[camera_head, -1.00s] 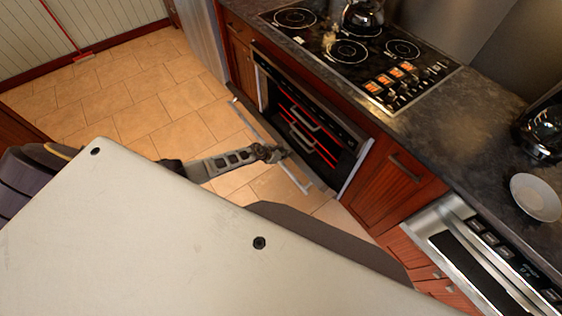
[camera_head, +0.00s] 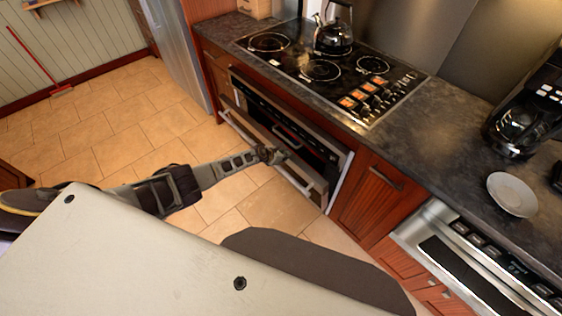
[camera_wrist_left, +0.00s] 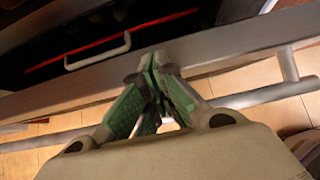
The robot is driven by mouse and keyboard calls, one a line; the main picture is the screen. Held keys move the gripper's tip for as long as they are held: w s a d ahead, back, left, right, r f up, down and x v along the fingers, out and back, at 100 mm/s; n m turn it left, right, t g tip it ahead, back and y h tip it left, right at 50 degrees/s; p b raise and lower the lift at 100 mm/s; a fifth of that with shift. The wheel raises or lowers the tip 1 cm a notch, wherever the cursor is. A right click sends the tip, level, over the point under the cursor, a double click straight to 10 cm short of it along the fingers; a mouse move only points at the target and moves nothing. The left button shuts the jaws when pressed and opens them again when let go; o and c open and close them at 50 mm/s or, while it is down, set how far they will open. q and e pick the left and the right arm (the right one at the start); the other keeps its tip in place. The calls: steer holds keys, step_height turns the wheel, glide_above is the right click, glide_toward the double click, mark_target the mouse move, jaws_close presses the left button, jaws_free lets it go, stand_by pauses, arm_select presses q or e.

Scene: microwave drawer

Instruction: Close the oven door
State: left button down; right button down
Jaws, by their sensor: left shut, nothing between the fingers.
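The oven (camera_head: 322,158) is built in under the cooktop. Its door (camera_head: 243,121) is hinged at the bottom and stands partly open, tilted up, with a gap above its top edge. My left gripper (camera_head: 274,156) is at the door's upper edge, shut and empty. In the left wrist view, the gripper's green-padded fingertips (camera_wrist_left: 152,64) are against or very near the door's grey edge (camera_wrist_left: 240,44). The door's handle bar (camera_wrist_left: 262,95) passes behind and below the fingers. A rack with a pale handle (camera_wrist_left: 98,52) shows inside the oven. My right gripper is not seen.
The black cooktop (camera_head: 325,68) with a kettle (camera_head: 333,38) lies above the oven. A wooden cabinet (camera_head: 372,200) and a steel microwave drawer (camera_head: 470,255) stand to its right. A white plate (camera_head: 512,194) and a coffee maker (camera_head: 520,120) are on the counter. Tiled floor (camera_head: 110,135) is free at the left.

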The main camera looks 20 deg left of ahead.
mark_target(290, 151)
arm_select(q)
steer(key=w+d, duration=0.1)
steer(key=w+r, duration=0.1)
steer(key=shift+w+d+r, duration=0.1)
steer(key=shift+w+d, duration=0.25)
steer(key=shift+w, duration=0.05)
steer(key=shift+w+d+r+b, duration=0.15)
steer(key=shift+w+d+b, duration=0.15)
steer(key=shift+w, duration=0.4)
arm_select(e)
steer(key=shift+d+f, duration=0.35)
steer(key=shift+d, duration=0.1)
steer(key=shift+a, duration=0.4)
arm_select(q)
steer(key=shift+s+a, duration=0.1)
steer(key=shift+a, duration=0.05)
